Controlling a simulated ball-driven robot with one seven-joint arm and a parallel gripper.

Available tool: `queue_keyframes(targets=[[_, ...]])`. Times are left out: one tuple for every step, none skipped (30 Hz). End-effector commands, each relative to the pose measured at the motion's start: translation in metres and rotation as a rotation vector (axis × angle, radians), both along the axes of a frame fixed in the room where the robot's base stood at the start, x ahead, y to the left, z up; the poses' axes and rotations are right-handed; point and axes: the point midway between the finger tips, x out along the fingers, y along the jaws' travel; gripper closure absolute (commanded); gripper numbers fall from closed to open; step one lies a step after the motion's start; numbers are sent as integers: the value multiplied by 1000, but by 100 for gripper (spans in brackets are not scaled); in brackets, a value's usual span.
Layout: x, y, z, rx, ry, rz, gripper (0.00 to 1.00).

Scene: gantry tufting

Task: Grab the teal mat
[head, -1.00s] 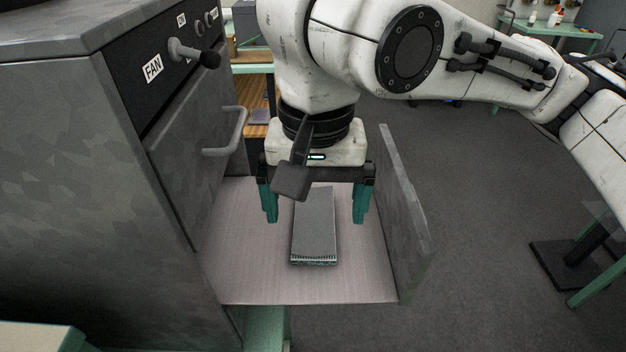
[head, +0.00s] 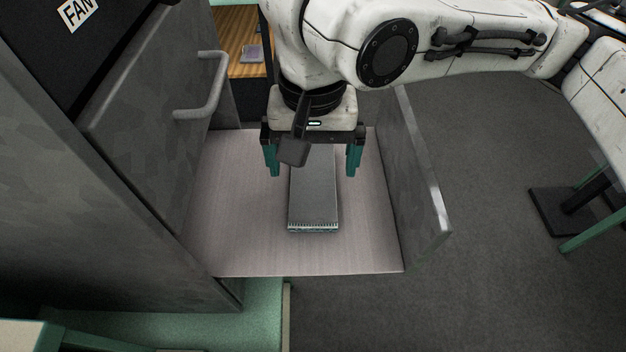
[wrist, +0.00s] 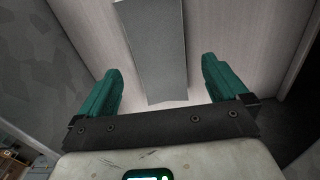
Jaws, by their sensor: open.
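The mat (head: 314,198) is a flat, narrow slab with a grey top and a pale teal fringed edge at its near end. It lies lengthwise on a pinkish-grey drawer-like board, and its far end is partly hidden behind my gripper. It also shows as a plain grey strip in the wrist view (wrist: 156,52). My gripper (head: 313,172) points down over the mat with its teal fingers spread wide, one on each side. In the wrist view my gripper (wrist: 161,68) is empty, with clear gaps between each finger and the mat.
The board (head: 235,235) is otherwise bare. An upright grey panel (head: 420,170) bounds it on the right. A dark grey cabinet (head: 120,180) with a bar handle (head: 213,85) stands close on the left.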

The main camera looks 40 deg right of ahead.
Motion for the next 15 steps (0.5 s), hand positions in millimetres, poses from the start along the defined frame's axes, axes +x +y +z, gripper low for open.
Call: queue_keyframes(targets=[[0,-1,-8,0,4,0,0],[0,-1,-13,-1,4,0,0],[0,-1,-19,0,4,-1,0],[0,-1,-23,1,4,-1,0],[0,-1,-27,2,2,-1,0],[0,-1,-32,1,3,-1,0],[0,-1,-34,1,3,-1,0],[0,-1,-36,1,2,-1,0],[0,-1,-38,1,2,-1,0],[0,-1,-39,1,2,-1,0],[0,-1,-39,2,1,0,0],[0,-1,-40,2,1,0,0],[0,-1,-40,2,1,0,0],[0,-1,-40,2,1,0,0],[0,-1,-39,2,1,0,0]])
